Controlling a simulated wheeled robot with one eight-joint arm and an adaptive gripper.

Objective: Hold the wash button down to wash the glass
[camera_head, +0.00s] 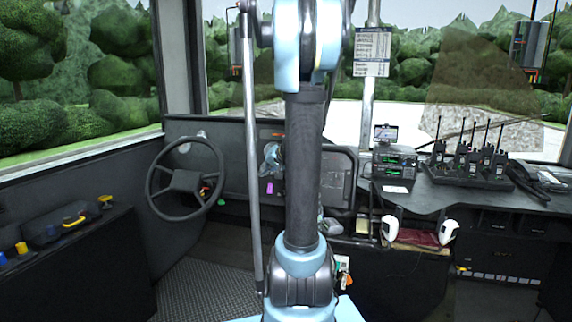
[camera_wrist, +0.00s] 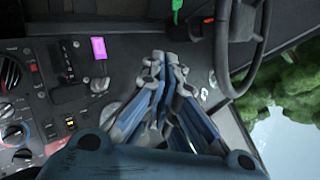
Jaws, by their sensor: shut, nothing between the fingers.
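The wrist view shows my gripper (camera_wrist: 163,62) with its fingers together and empty, in front of the dark dashboard panel (camera_wrist: 125,68). I cannot tell whether its tips touch the panel. The panel carries a magenta piece (camera_wrist: 98,47), a slotted switch and several round knobs at the left. I cannot tell which control is the wash button; the fingers hide part of the panel. In the head view my gripper (camera_head: 271,156) is partly hidden behind my arm, near the dashboard. The windscreen glass has a brownish see-through patch (camera_head: 480,95) at the right.
The steering wheel (camera_head: 185,180) stands left of my gripper in the head view. At the right, a console (camera_head: 440,195) bears several radios (camera_head: 470,160) and a telephone (camera_head: 540,178). Two white-headed objects (camera_head: 447,231) stand at its front. The floor (camera_head: 205,290) at lower left is clear.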

